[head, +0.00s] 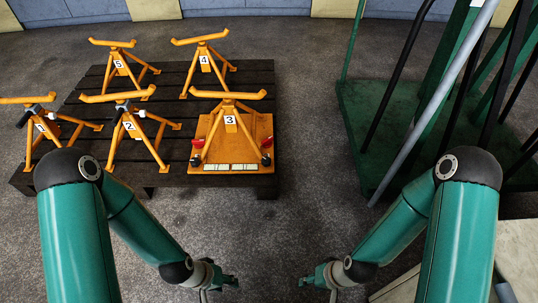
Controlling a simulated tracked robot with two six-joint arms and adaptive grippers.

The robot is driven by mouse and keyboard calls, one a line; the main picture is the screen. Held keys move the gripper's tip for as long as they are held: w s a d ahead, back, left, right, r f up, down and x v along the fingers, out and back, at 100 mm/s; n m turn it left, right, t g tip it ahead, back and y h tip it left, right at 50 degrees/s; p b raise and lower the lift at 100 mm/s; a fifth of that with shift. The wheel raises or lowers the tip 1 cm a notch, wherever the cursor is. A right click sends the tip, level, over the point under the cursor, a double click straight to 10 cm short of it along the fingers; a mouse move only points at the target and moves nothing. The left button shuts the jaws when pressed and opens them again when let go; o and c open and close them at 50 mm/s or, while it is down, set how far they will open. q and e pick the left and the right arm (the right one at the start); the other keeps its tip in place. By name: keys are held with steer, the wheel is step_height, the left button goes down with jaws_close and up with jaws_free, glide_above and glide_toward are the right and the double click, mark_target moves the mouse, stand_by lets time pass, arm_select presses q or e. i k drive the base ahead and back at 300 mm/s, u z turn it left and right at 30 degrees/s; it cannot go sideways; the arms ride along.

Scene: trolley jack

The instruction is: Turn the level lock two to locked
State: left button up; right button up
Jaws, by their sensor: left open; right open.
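An orange stand labelled 2 (129,126) stands on a dark slatted pallet, with a dark lock part (122,106) on its upper neck below the cradle. Whether that lock is turned to locked is too small to tell. My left gripper (232,282) is low in the middle of the head view, open and empty, well in front of the pallet. My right gripper (304,282) is to the right of it, also open and empty. Both are far from stand 2 and touch nothing visible.
The dark pallet (180,180) also carries orange stands 3 (230,122), 4 (204,60) and 5 (118,66), plus one at the left edge (42,127). Stand 3 sits on an orange base. A green cart (372,110) with pipes stands right. Bare floor (300,215) lies between.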

mark_target(267, 143)
steer(key=u, duration=0.45)
steer(key=k, duration=0.15)
steer(key=u, duration=0.3)
steer(key=i, duration=1.05)
steer(key=z, duration=1.9)
steer(key=i, duration=0.5)
steer(key=u, duration=0.2)
steer(key=k, duration=0.5)
steer(key=z, duration=0.15)
steer(key=i, duration=0.3)
